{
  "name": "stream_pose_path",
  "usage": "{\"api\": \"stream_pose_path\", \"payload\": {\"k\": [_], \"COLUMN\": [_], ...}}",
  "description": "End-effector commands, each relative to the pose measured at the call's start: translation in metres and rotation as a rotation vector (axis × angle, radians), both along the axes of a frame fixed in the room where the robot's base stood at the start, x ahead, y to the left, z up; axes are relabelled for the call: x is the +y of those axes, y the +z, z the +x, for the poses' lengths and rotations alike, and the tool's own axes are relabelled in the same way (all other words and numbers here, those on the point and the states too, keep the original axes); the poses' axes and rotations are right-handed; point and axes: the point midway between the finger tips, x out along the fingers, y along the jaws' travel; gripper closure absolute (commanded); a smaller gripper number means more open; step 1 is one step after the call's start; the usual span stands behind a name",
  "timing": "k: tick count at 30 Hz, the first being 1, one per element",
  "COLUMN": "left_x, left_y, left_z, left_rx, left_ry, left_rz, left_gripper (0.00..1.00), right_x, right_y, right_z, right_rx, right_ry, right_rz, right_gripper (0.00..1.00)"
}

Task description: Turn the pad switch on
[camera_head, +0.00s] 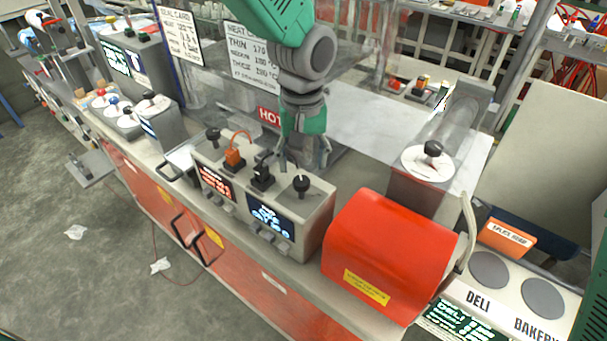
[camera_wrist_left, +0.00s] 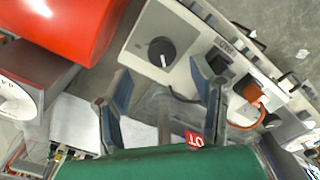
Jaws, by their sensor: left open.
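A grey control box (camera_head: 312,215) stands on the counter with two lit displays. On its top are a black lever switch (camera_head: 262,172), an orange piece with a curved loop (camera_head: 234,157), and two black knobs, one at the right end (camera_head: 301,184) and one at the left (camera_head: 213,135). No readable label marks the pad switch. My left gripper (camera_head: 305,160) is open and empty, pointing down behind the box. In the left wrist view its fingers (camera_wrist_left: 164,95) are spread apart, with the right knob (camera_wrist_left: 161,51), lever switch (camera_wrist_left: 218,62) and orange piece (camera_wrist_left: 249,88) beyond them.
A red rounded cover (camera_head: 390,250) stands right of the box. A dial unit (camera_head: 428,163) with a black knob is behind it. A clear panel and a red HOT sign (camera_head: 269,116) are close to my gripper. Several switches and dials line the counter at left.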

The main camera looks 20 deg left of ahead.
Motion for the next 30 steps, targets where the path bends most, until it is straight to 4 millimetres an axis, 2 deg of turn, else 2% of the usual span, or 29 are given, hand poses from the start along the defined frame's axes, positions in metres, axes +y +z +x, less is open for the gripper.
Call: {"api": "stream_pose_path", "payload": {"k": [3,9,20,21,25,30], "left_x": [0.0,-0.001,-0.001,-0.001,-0.001,-0.001], "left_y": [-0.022,-0.045,-0.052,-0.052,-0.051,-0.051], "left_z": [-0.002,-0.003,-0.002,-0.002,-0.002,-0.002], "left_rx": [0.003,-0.001,-0.003,-0.003,-0.003,-0.004], "left_ry": [-0.001,-0.002,-0.001,-0.001,-0.001,-0.002], "left_rz": [0.001,0.002,0.001,0.001,0.0,-0.001], "left_gripper": [0.49,0.49,0.49,0.52,0.98,0.98], "right_x": [0.0,0.0,0.0,0.0,0.0,0.0], "right_y": [0.004,0.007,0.008,0.008,0.008,0.008], "right_z": [0.0,0.0,0.0,0.0,0.0,0.0], "right_rx": [-0.001,-0.001,-0.001,-0.001,-0.001,-0.001], "right_ry": [0.0,0.0,0.0,0.0,0.0,0.0], "right_rz": [0.0,0.0,0.0,0.0,0.0,0.0], "right_gripper": [0.6,0.6,0.6,0.6,0.6,0.6]}}
